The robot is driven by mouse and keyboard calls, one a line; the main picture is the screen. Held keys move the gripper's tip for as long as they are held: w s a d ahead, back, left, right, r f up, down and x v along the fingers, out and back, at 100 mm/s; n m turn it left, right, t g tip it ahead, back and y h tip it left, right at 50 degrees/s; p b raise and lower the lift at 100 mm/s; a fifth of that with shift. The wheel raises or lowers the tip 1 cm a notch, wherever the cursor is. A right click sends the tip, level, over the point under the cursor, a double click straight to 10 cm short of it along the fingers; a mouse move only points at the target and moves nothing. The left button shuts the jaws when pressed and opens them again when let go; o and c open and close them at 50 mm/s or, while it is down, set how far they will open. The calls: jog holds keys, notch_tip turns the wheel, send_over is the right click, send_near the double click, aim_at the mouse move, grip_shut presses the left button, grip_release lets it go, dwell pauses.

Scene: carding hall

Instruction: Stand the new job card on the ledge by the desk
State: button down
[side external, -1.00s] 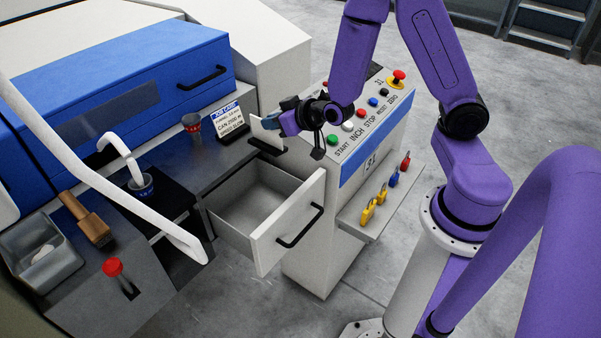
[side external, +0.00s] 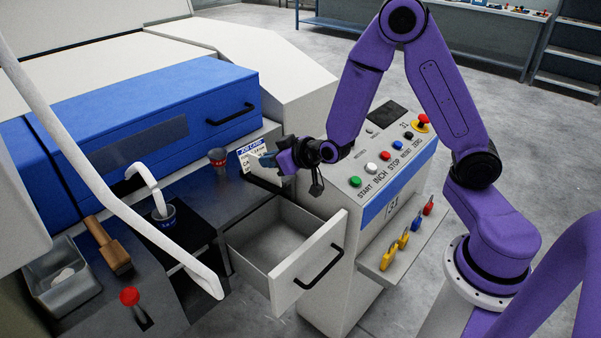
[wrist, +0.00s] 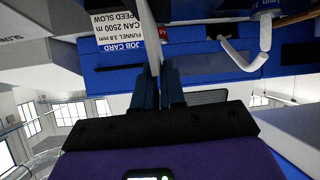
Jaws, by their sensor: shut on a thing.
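My gripper (side external: 270,160) is shut on a white card, seen nearly edge-on between the fingers in the wrist view (wrist: 149,38). It is above the back of the open drawer, by the control desk (side external: 372,165). A printed job card (side external: 248,149) with a blue header stands just behind it, partly hidden. Its print shows upside down in the wrist view (wrist: 115,28), beside the held card. A dark low holder (side external: 262,182) lies below the gripper. I cannot tell whether the held card touches it.
The open drawer (side external: 318,262) juts out below my gripper. A red-topped cup (side external: 217,157) stands left of the cards. A white curved rail (side external: 105,195) crosses the left side. A blue cover (side external: 150,115) stands behind.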

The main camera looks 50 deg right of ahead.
jog(key=w+a+r+n+y, duration=0.25)
jog(key=w+a+n, duration=0.25)
jog(key=w+a, duration=0.45)
notch_tip(320, 180, down, 6)
jog(key=shift+w+d+f, duration=0.2)
jog(key=shift+w+f, duration=0.05)
jog(key=shift+w, duration=0.2)
jog(key=shift+f+h, duration=0.25)
jog(key=shift+f, duration=0.2)
dwell(0.4)
jog(key=c, duration=1.1)
grip_release()
jog(key=shift+s, duration=0.1)
